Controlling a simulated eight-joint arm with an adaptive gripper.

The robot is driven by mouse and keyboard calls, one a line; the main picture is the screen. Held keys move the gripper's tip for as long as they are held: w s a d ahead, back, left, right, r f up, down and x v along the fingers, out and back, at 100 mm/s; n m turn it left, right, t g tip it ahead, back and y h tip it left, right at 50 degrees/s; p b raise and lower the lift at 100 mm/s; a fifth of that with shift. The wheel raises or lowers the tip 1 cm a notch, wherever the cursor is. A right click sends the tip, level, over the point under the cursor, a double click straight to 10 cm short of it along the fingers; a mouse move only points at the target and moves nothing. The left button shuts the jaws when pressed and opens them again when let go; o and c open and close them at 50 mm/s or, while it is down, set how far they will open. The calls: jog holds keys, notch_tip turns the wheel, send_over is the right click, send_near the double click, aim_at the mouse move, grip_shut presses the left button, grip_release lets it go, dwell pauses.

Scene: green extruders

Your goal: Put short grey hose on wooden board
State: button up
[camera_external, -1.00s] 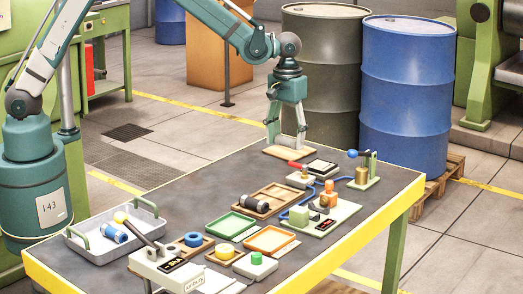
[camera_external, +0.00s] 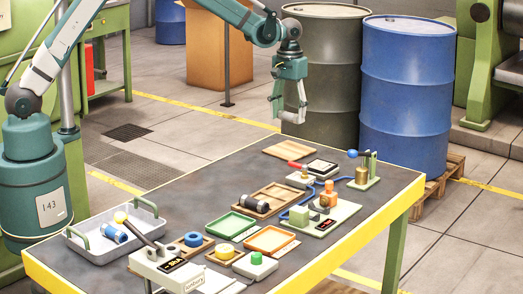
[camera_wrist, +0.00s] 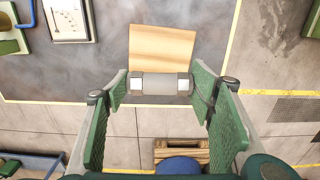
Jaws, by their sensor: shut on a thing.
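My gripper (camera_external: 289,114) is raised above the far edge of the table. In the wrist view its green fingers are shut on the short grey hose (camera_wrist: 160,84), a grey cylinder with pale bands near both ends, held crosswise between the pads. The wooden board (camera_external: 290,149) lies flat and bare at the table's far edge, below and apart from my gripper. The board also shows in the wrist view (camera_wrist: 161,48), its near edge partly hidden by the hose.
A brown tray (camera_external: 290,190) with a dark cylinder, green and orange trays, and several fixtures fill the table's middle and right. A grey bin (camera_external: 92,251) stands at front left. Blue and dark drums stand behind the table.

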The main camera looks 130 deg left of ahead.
dwell(0.3)
send_over(289, 150)
jog(key=shift+f+b, duration=0.3)
jog(key=shift+f, duration=2.85)
jog(key=shift+f, duration=0.1)
jog(key=shift+f, duration=1.75)
jog(key=shift+f+b, duration=0.15)
jog(key=shift+b, duration=0.15)
jog(key=o, duration=0.9)
notch_tip(289, 150, up, 12)
jog(key=shift+s+r+p, duration=0.1)
jog(key=shift+r+p, duration=0.05)
jog(key=shift+p, duration=0.5)
